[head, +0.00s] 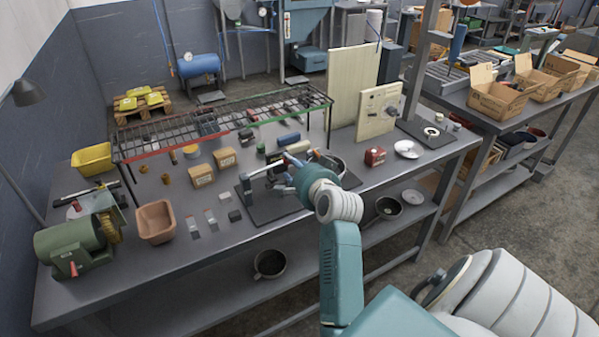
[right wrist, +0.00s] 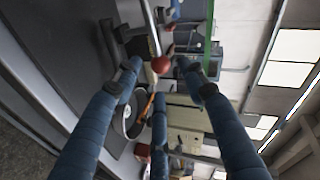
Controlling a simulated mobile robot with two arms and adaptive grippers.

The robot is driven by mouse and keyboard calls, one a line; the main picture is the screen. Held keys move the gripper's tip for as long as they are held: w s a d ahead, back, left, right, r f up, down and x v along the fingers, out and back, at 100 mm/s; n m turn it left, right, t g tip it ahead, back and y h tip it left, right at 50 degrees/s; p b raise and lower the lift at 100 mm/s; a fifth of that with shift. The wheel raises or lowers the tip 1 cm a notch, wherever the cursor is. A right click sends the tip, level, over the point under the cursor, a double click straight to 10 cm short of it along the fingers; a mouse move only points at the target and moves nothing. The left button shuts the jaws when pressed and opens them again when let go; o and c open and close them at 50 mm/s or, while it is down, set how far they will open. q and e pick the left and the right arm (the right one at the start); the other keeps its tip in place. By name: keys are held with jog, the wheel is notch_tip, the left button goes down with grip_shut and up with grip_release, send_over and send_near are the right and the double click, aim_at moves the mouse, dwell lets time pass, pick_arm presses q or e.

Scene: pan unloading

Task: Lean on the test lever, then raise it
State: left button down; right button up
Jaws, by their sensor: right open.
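The test lever is a thin grey bar (head: 262,171) on a black post (head: 246,189), standing on a dark base plate (head: 262,214) on the bench. My right gripper (head: 281,176) is over this plate at the bar's right end, and hides that end in the head view. In the right wrist view a red ball knob (right wrist: 161,65), apparently the lever's end, shows between the spread blue fingertips of my right gripper (right wrist: 160,80). The gripper is open. Whether a finger touches the knob is unclear. My left gripper is not in view.
A round pan (right wrist: 125,119) lies beyond the fingers. A wire rack (head: 215,122) stands behind the plate. Small boxes (head: 201,175), a terracotta bin (head: 156,221) and a green grinder (head: 72,246) are to the left.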

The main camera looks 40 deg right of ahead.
jog(key=v, duration=0.5)
jog(key=shift+s+a, duration=0.1)
jog(key=shift+s, duration=0.05)
